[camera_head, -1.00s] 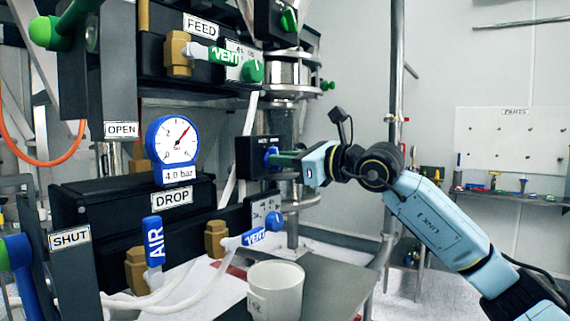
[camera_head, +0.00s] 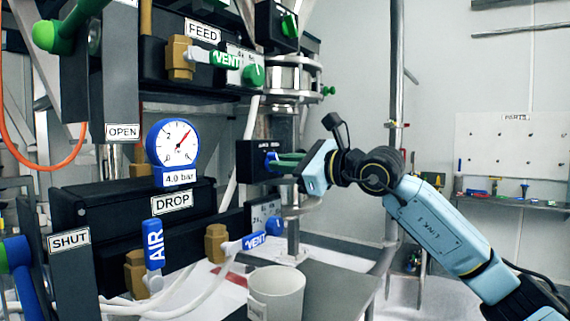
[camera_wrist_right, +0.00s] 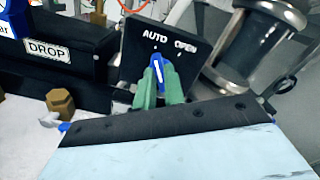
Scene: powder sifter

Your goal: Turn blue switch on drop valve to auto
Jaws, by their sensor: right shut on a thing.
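The blue switch (camera_wrist_right: 158,72) sits on a black box (camera_wrist_right: 133,50) marked AUTO and OPEN in the right wrist view. Its white line stands nearly upright, leaning slightly toward AUTO. In the head view the black box (camera_head: 247,161) is right of the DROP label (camera_head: 172,202), with the blue switch (camera_head: 269,160) on its face. My right gripper (camera_head: 279,160) is shut on the switch, its green fingers (camera_wrist_right: 160,90) on either side of the knob. My left gripper does not show.
A blue gauge (camera_head: 173,145) reads 4.0 bar. A white cup (camera_head: 277,292) stands on a grey surface in front. A vertical pole (camera_head: 396,70) rises behind my right arm.

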